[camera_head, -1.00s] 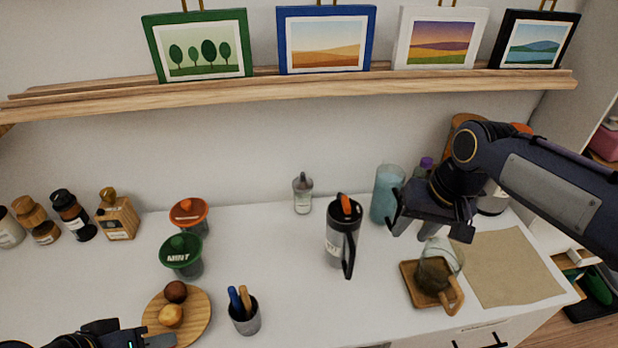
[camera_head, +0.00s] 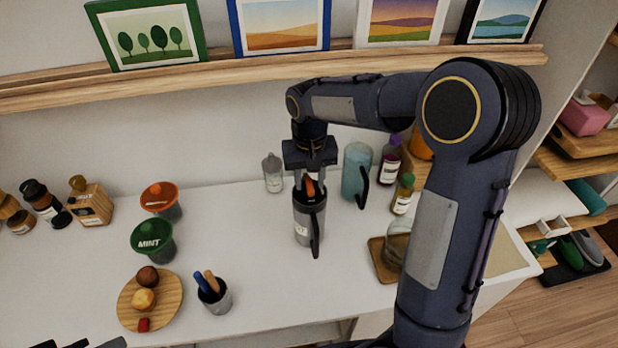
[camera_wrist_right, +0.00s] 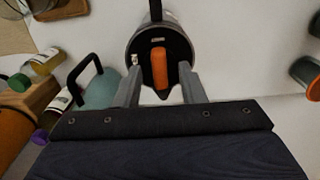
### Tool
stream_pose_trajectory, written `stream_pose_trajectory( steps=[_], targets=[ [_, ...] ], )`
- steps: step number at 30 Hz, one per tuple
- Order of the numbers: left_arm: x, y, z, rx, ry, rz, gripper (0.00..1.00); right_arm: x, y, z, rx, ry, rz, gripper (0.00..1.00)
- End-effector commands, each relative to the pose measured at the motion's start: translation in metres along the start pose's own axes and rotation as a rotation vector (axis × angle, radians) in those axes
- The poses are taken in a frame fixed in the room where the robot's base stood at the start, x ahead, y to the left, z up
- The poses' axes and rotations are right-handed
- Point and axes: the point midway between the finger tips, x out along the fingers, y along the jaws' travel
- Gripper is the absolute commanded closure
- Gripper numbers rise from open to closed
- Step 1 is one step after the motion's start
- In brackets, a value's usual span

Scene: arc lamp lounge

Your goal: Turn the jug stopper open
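The dark grey jug (camera_head: 309,222) stands upright on the white counter, its black handle towards the front. Its orange stopper (camera_head: 310,188) is set in the black lid; in the right wrist view the stopper (camera_wrist_right: 160,68) is a bar pointing along the picture's vertical. My right gripper (camera_head: 315,180) is directly over the jug, pointing down. In the right wrist view its two fingers (camera_wrist_right: 161,88) are spread either side of the stopper, with gaps between. My left gripper (camera_head: 85,344) shows only as dark tips at the bottom left edge, away from the jug.
A clear bottle (camera_head: 273,173) and a blue pitcher (camera_head: 356,170) stand close behind the jug. A pen cup (camera_head: 217,298), a round wooden board (camera_head: 165,312) and lidded jars (camera_head: 153,241) are to the left. A wooden shelf (camera_head: 250,72) with pictures runs above.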

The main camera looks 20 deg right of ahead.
Motion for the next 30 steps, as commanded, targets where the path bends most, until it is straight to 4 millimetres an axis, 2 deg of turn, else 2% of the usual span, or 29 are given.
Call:
stream_pose_trajectory(
  steps=[4, 11, 19, 30],
  targets=[
    [-0.0007, 0.0003, -0.0004, 0.000, 0.000, 0.000, 0.64, 0.0071, 0.0001, 0.0001, 0.000, 0.000, 0.000, 0.64],
    [-0.0006, 0.0002, -0.0003, 0.000, 0.000, 0.000, 0.64, 0.0075, 0.0001, 0.0001, 0.000, 0.000, -0.001, 0.65],
    [-0.0006, 0.0002, -0.0003, 0.000, 0.000, 0.000, 0.64, 0.0072, 0.0001, 0.0001, 0.000, 0.001, -0.001, 1.00],
    [-0.0006, 0.0002, -0.0003, 0.000, 0.000, 0.000, 0.64, 0.0070, 0.0001, 0.0000, -0.038, 0.001, -0.001, 1.00]
  ],
)
